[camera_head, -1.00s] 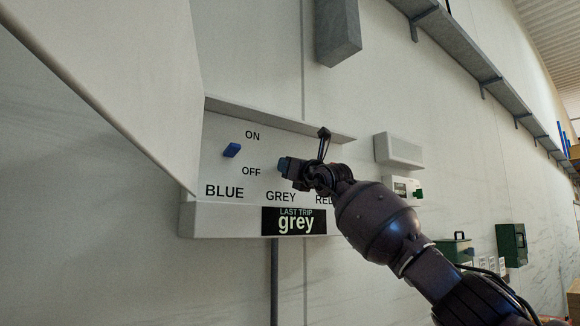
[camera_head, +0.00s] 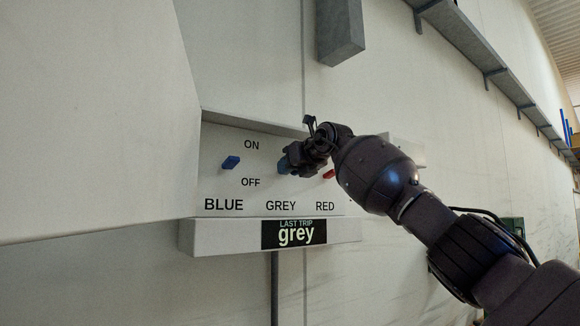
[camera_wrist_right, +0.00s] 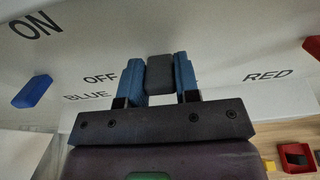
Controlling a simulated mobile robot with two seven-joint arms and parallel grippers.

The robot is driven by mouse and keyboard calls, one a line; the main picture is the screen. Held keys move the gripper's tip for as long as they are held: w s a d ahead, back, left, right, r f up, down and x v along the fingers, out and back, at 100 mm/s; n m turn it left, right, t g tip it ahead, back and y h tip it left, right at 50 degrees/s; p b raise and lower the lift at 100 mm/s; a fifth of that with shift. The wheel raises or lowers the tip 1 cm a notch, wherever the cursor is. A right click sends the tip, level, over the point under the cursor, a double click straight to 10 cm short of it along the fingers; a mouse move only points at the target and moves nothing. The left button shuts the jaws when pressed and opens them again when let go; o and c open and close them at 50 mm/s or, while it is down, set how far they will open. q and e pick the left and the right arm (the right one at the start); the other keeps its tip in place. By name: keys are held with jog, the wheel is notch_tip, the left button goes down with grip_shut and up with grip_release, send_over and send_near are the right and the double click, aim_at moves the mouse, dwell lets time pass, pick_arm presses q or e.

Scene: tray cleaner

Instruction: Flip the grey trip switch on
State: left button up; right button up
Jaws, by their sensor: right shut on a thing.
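My right gripper (camera_head: 284,168) is at the wall panel (camera_head: 210,190), above the GREY label. In the right wrist view, its two blue fingertips (camera_wrist_right: 160,80) are shut on a dark grey block, the grey trip switch (camera_wrist_right: 160,74), one finger on each side. In the head view the gripper hides this switch. The ON mark (camera_head: 251,144) and OFF mark (camera_head: 250,182) are to the left of the gripper. The switch is held level with a height between these marks. My left gripper is not in view.
The blue switch (camera_head: 230,162) is left of the gripper, and the red switch (camera_head: 328,174) is close on its right. A LAST TRIP sign (camera_head: 294,234) reads grey. A large white slab (camera_head: 90,120) fills the upper left. A grey box (camera_head: 340,30) hangs above the panel.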

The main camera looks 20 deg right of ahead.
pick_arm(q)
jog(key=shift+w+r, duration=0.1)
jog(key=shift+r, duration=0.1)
pick_arm(e)
jog(key=shift+r, duration=0.2)
jog(key=o, duration=0.9)
jog(key=shift+f, duration=0.1)
jog(key=shift+s+d, duration=0.1)
jog(key=shift+s, duration=0.15)
pick_arm(q)
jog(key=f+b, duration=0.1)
jog(key=b, duration=0.1)
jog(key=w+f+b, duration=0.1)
jog(key=b, duration=0.1)
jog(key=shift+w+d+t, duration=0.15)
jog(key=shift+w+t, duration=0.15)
pick_arm(e)
jog(key=v, duration=1)
jog(key=shift+s+r, duration=0.1)
jog(key=shift+r, duration=0.2)
